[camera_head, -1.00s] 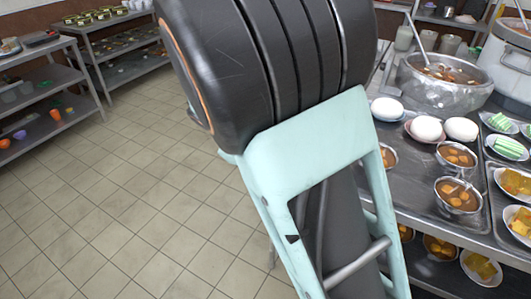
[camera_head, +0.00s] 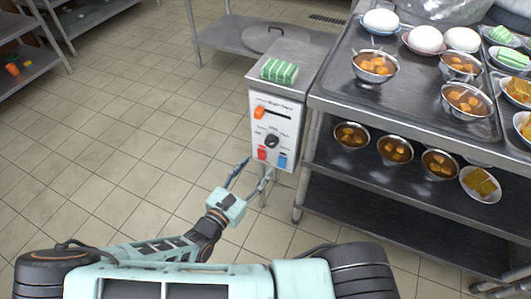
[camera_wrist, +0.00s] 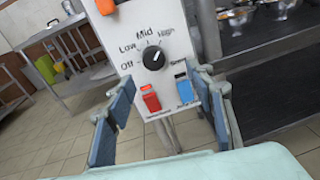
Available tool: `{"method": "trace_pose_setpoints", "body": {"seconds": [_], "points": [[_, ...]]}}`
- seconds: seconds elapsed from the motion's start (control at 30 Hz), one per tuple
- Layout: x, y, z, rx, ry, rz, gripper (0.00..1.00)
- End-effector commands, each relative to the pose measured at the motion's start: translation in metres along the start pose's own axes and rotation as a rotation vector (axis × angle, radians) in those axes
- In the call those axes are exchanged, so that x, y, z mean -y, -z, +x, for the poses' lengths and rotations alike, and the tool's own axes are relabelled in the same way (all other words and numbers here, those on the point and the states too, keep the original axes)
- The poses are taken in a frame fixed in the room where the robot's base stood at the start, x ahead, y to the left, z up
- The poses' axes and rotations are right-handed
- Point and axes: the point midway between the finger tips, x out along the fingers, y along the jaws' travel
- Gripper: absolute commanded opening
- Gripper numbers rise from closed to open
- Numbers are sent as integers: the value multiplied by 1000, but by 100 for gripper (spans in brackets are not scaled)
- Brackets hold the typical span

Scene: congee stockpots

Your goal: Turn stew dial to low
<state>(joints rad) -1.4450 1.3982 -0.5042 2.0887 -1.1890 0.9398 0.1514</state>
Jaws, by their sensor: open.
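The stew dial (camera_head: 272,141) is a round black knob on the white front panel (camera_head: 285,155) of a control box. In the wrist view the dial (camera_wrist: 154,58) has Off, Low, Mid and High printed around it. Its white mark seems to point up and right, but I cannot tell the exact setting. My gripper (camera_head: 252,172) is open and empty, in front of and below the dial in the head view. In the wrist view its blue-padded fingers (camera_wrist: 160,83) stand apart on either side, with the dial just above and between them. I see no contact with it.
A red switch (camera_wrist: 150,100) and a blue switch (camera_wrist: 184,91) sit below the dial. An orange slider (camera_head: 259,112) sits above it. A green-striped bundle (camera_head: 279,70) lies on the box. A metal table (camera_head: 345,88) with bowls stands close right. Floor at left is clear.

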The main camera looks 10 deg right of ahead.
Motion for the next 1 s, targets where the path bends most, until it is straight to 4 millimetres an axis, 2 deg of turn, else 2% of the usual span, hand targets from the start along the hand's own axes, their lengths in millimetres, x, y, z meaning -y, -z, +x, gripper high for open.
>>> {"method": "trace_pose_setpoints", "body": {"seconds": [0.03,0.1,0.23,0.33,0.7,0.9,1.0], "points": [[1,9,0,21,-33,-30,49],[1,12,1,38,-63,-56,49],[0,15,3,52,-87,-74,49],[-1,15,11,52,-88,-74,49],[-6,13,78,52,-84,-74,49],[-8,11,102,51,-85,-73,49],[-9,10,107,49,-86,-72,49]]}}
